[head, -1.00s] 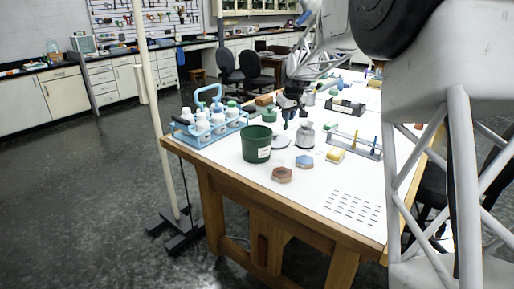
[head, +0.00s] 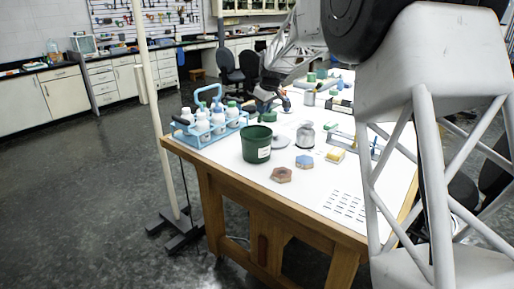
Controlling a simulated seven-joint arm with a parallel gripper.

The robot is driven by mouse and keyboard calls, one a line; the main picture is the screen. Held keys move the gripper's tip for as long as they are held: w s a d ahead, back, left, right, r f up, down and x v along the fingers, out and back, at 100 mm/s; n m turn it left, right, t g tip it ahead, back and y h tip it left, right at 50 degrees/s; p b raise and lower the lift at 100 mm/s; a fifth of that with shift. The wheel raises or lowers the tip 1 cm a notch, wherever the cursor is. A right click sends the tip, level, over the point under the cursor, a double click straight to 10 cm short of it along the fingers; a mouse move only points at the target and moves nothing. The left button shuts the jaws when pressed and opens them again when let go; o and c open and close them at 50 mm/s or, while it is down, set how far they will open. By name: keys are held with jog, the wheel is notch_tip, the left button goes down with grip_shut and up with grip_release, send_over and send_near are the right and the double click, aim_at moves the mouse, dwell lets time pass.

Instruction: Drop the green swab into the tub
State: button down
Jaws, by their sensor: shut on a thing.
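The tub is a dark green open container (head: 257,146) with a white label. It stands upright on the white tabletop near the front left. My gripper (head: 264,106) is above and behind the tub, close to its rim in the picture. It is shut on the green swab, which is small and dark here; its outline is hard to separate from the fingers and a green object behind. I cannot tell how high the gripper is or whether it is over the opening.
A blue rack with white bottles (head: 214,127) stands left of the tub. A grey metal jar (head: 305,136), two hexagonal blocks (head: 282,175) (head: 304,162) and a yellow sponge-like block (head: 336,155) stand to the right. The tabletop's front right is clear apart from printed marks.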

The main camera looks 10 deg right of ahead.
jog(key=shift+f, duration=0.15)
jog(key=shift+f, duration=2.85)
jog(key=c, duration=1.1)
grip_release()
jog(key=shift+r, duration=0.1)
jog(key=v, duration=0.7)
jog(key=shift+s+r, duration=0.2)
jog(key=shift+r, duration=0.1)
jog(key=shift+d, duration=0.1)
